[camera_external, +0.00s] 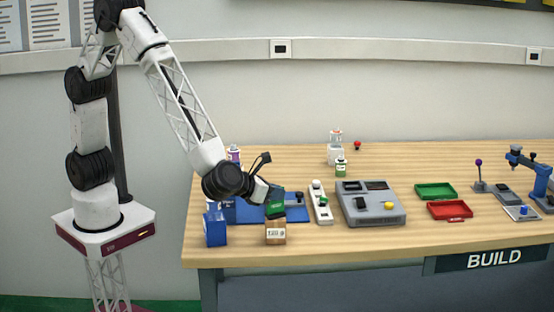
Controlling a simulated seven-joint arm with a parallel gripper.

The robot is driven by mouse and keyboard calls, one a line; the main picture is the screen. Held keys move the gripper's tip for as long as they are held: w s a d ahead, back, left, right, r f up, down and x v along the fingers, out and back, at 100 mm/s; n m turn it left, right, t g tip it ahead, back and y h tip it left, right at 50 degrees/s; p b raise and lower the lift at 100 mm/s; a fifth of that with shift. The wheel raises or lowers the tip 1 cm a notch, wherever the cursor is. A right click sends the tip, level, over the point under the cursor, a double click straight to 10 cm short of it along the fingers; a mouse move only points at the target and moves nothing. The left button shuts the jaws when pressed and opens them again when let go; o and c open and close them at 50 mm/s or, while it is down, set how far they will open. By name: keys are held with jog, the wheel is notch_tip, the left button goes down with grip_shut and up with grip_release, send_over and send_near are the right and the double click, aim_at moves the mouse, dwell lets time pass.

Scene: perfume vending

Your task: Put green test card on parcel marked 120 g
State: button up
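A dark green test card (277,204) hangs roughly upright at my gripper (270,191), at the left part of the bench. My gripper appears shut on its upper part, though the fingers are small and partly dark. Below it a small brown cardboard parcel (275,234) stands near the front edge of the bench, with a white label on its front face. The label's print is too small to read. The card's lower edge is close above the parcel's top; I cannot tell whether they touch.
A blue box (215,230) stands left of the parcel. A blue tray (298,214) lies behind it. A white strip (320,207), a grey device (369,219), a green tray (436,191) and a red tray (450,210) are to the right. The front edge right of the parcel is clear.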

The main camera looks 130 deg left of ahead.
jog(key=o, duration=0.4)
jog(key=shift+o, duration=0.2)
jog(key=shift+r, duration=0.25)
jog(key=v, duration=1.2)
jog(key=shift+s, duration=0.1)
dwell(0.4)
